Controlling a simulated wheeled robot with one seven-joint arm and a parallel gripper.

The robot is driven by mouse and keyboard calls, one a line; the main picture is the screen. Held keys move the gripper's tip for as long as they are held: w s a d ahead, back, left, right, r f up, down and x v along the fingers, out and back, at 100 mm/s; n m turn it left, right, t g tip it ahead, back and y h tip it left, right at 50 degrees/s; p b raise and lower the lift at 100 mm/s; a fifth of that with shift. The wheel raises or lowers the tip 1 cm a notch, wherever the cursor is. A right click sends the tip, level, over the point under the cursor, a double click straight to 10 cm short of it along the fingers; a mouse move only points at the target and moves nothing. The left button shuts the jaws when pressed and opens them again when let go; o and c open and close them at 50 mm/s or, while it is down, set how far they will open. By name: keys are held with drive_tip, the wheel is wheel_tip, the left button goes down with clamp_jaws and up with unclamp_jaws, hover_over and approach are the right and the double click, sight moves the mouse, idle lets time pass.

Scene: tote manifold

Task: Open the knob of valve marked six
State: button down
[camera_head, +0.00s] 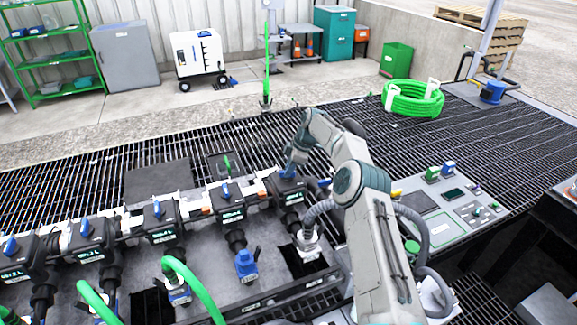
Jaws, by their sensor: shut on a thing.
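A row of several black valve boxes with green-lettered labels and blue knobs runs along the grey bench. The rightmost valve box (288,188) is under my gripper (289,168). My gripper reaches down from above and is shut on this box's blue knob (288,174), which it mostly hides. The label on this box is too small to read with certainty. The neighbouring valve box (229,204) to the left has its blue knob (225,191) free. Another valve box (161,222) stands further left.
My arm covers the area right of the rightmost valve. A control panel (450,213) with buttons lies to the right. Green hoses (190,288) and a blue coupling (246,265) are in front of the row. Open black grating (130,147) lies behind.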

drive_tip(key=shift+n+g+p, duration=0.3)
drive_tip(key=shift+n+p, duration=0.4)
drive_tip(key=shift+n, duration=0.1)
drive_tip(key=c, duration=1.4)
unclamp_jaws()
drive_tip(key=shift+c, duration=0.2)
drive_tip(key=p+v, duration=0.5)
drive_tip(key=v, duration=0.7)
drive_tip(key=shift+p, duration=0.4)
